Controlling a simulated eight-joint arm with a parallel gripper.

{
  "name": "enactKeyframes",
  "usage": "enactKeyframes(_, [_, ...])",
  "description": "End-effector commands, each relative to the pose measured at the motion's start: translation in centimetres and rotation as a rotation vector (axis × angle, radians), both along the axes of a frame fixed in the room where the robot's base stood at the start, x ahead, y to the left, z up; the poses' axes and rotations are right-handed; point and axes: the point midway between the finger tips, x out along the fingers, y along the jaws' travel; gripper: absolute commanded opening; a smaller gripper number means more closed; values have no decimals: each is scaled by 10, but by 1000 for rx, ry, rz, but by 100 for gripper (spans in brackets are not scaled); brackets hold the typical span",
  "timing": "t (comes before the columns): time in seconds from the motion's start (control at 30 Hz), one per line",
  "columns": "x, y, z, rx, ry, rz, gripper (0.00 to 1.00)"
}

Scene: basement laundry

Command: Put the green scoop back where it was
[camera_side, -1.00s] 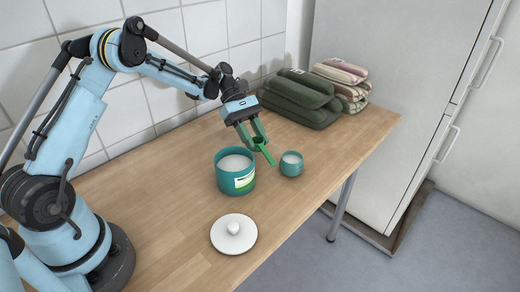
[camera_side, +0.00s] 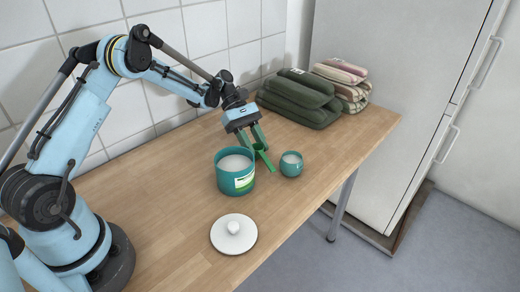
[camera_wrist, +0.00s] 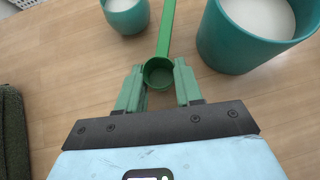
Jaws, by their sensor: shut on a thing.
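The green scoop (camera_side: 264,158) is in my gripper (camera_side: 259,147), low over the wooden table, behind the gap between the teal canister and the small cup. In the wrist view its round bowl (camera_wrist: 158,74) sits between my green fingertips (camera_wrist: 158,84), and its handle (camera_wrist: 166,28) points away from me, between the two vessels. I cannot tell whether the scoop touches the table. The teal canister (camera_side: 235,181), with a green and white label, stands open, holding white powder. The small teal cup (camera_side: 291,169) beside it also holds something white.
A white lid (camera_side: 232,241) with a knob lies on the table (camera_side: 170,225) in front of the canister. Folded dark green towels (camera_side: 302,101) and striped cloths (camera_side: 345,80) are stacked at the back. The table's right edge is beyond the cup.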

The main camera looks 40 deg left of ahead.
Motion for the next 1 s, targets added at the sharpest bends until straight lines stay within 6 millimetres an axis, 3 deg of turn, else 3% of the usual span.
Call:
enactKeyframes(0.7, [0, 0, -14, 3, 0, 0, 2])
enactKeyframes(0.73, [0, 0, -15, 3, 0, 0, 37])
enactKeyframes(0.9, [1, -1, -16, 7, -1, 2, 63])
enactKeyframes(1.0, [1, -1, -16, 7, -2, 1, 65])
